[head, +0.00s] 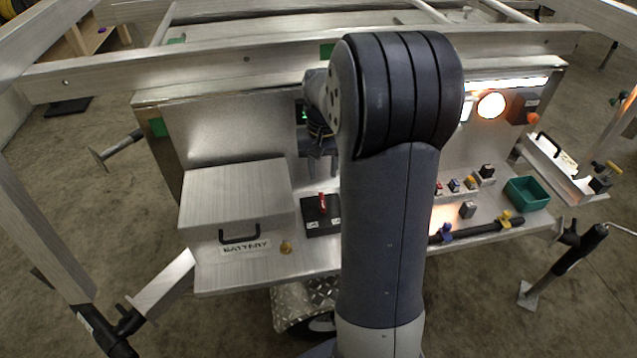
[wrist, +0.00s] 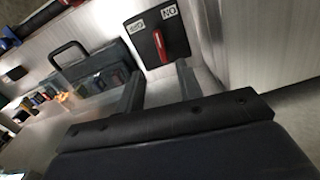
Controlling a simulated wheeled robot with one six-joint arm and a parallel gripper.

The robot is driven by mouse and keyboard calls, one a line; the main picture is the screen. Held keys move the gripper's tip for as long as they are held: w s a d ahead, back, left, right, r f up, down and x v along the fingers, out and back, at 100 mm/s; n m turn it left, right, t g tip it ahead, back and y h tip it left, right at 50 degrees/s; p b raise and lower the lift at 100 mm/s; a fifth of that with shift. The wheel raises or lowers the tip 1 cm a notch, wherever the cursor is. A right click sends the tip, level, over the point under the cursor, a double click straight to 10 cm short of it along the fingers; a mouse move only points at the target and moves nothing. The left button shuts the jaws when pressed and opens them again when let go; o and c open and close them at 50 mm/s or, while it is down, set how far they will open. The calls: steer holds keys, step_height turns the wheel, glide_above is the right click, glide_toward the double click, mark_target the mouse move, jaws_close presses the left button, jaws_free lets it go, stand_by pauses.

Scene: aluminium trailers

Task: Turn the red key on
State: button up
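The red key (head: 322,202) stands out from a black switch box (head: 318,228) on the metal shelf, right of the battery box. In the wrist view the red key (wrist: 158,46) lies across the middle of the black box (wrist: 145,47). An "ON" label (wrist: 169,12) and a second, less legible label (wrist: 137,25) sit at one edge of that face. My gripper (head: 319,165) hangs above the key in the head view, partly hidden by my arm. In the wrist view my gripper (wrist: 160,84) has its two grey fingers apart, with nothing between them; the key is beyond the tips.
A metal battery box (head: 235,205) with a black handle stands left of the switch box. Right of my arm are several small switches (head: 470,183), a green bin (head: 526,193) and a black bar (head: 480,231). My arm hides the shelf's middle.

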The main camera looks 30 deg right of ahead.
mark_target(323, 202)
step_height(323, 202, down, 10)
steer(key=shift+s+f+b, duration=0.1)
steer(key=shift+f+b, duration=0.15)
steer(key=shift+b, duration=0.25)
steer(key=shift+c, duration=0.5)
jaws_close()
